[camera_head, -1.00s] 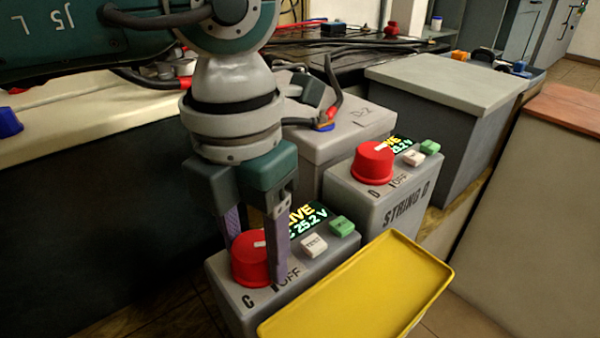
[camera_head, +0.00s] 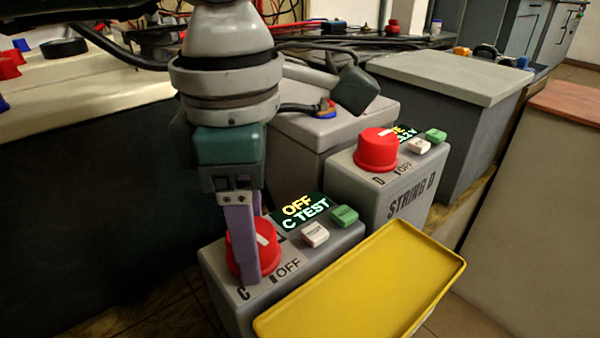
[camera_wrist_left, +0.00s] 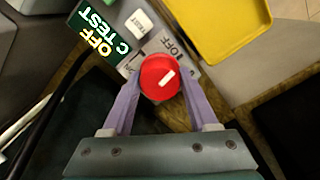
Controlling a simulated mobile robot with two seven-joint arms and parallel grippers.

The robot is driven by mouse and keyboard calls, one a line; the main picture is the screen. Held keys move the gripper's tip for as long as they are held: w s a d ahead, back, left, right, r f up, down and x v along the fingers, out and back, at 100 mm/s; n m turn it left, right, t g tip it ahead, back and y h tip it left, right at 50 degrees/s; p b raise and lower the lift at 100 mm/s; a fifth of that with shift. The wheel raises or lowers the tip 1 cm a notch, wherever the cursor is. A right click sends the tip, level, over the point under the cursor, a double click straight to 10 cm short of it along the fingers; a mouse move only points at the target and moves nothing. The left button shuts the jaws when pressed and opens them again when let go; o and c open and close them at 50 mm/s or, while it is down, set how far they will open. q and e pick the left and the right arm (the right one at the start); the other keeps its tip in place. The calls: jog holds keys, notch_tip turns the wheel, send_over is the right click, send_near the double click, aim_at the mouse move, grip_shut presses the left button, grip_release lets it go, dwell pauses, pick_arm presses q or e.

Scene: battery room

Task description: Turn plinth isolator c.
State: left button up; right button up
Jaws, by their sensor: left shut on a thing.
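Plinth isolator C is a red knob (camera_head: 266,243) with a white pointer mark, on top of the grey plinth marked C (camera_head: 222,285). Its display (camera_head: 300,211) reads "OFF" and "C TEST". My left gripper (camera_head: 249,268) is shut on the red knob, one purple finger in front and the other mostly hidden behind. In the left wrist view the knob (camera_wrist_left: 160,77) sits between both fingers, its white mark pointing toward the OFF label side. My right gripper is not in view.
A second plinth, String D (camera_head: 400,190), stands behind to the right with its own red knob (camera_head: 376,149). A yellow tray (camera_head: 360,285) sits close at the front right. White (camera_head: 316,235) and green (camera_head: 344,216) buttons are beside knob C.

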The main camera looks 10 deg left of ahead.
pick_arm(q)
jog(key=shift+m+b, duration=0.3)
jog(key=shift+m, duration=0.6)
jog(key=o, duration=1.4)
notch_tip(320, 180, up, 10)
jog(key=p, duration=0.3)
